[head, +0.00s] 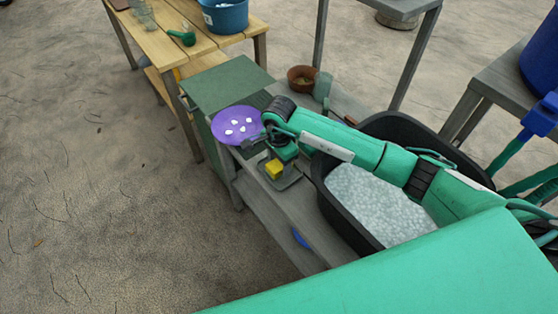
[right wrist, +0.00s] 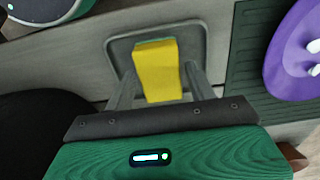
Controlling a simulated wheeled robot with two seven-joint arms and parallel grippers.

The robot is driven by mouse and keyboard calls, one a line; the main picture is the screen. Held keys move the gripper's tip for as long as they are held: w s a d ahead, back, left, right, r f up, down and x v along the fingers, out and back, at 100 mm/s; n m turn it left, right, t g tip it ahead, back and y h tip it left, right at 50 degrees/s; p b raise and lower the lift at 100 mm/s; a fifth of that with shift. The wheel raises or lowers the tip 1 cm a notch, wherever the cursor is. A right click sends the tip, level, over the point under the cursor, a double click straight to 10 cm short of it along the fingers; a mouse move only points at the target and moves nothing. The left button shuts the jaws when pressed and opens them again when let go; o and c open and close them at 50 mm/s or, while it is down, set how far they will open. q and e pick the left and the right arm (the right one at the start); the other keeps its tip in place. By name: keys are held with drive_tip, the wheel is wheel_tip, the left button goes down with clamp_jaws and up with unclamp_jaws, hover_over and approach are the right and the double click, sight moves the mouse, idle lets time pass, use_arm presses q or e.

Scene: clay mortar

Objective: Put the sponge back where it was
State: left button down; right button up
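A yellow sponge with a green end (right wrist: 157,75) is between the two fingers of my right gripper (right wrist: 160,72), which look pressed to its sides. It also shows as a yellow block in the head view (head: 274,169), under my right gripper (head: 281,158). A grey square tray (head: 290,182) is directly below the sponge; its rim shows around it in the right wrist view (right wrist: 113,46). I cannot tell whether the sponge touches the tray. My left gripper is out of view.
A purple disc with white knobs (head: 229,138) is beside the tray, over a dark ribbed mat (right wrist: 245,75). A black tub (head: 334,208) of pale material is right of the grey bench (head: 296,225). A brown pot (head: 300,84) and a green cup (head: 322,86) stand behind.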

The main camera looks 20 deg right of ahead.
sight(279, 163)
drive_tip(key=shift+o, duration=0.4)
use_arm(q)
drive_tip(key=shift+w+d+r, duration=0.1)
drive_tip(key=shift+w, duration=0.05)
use_arm(e)
drive_tip(key=shift+r, duration=0.1)
drive_tip(key=shift+r+p, duration=0.2)
drive_tip(key=shift+p, duration=0.1)
wheel_tip(279, 163, up, 4)
drive_tip(key=shift+r+b, duration=0.25)
drive_tip(key=shift+b, duration=0.35)
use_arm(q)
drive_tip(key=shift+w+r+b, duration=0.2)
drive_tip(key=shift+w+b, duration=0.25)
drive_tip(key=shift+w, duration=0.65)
use_arm(e)
wheel_tip(279, 163, up, 7)
drive_tip(key=shift+r, duration=0.15)
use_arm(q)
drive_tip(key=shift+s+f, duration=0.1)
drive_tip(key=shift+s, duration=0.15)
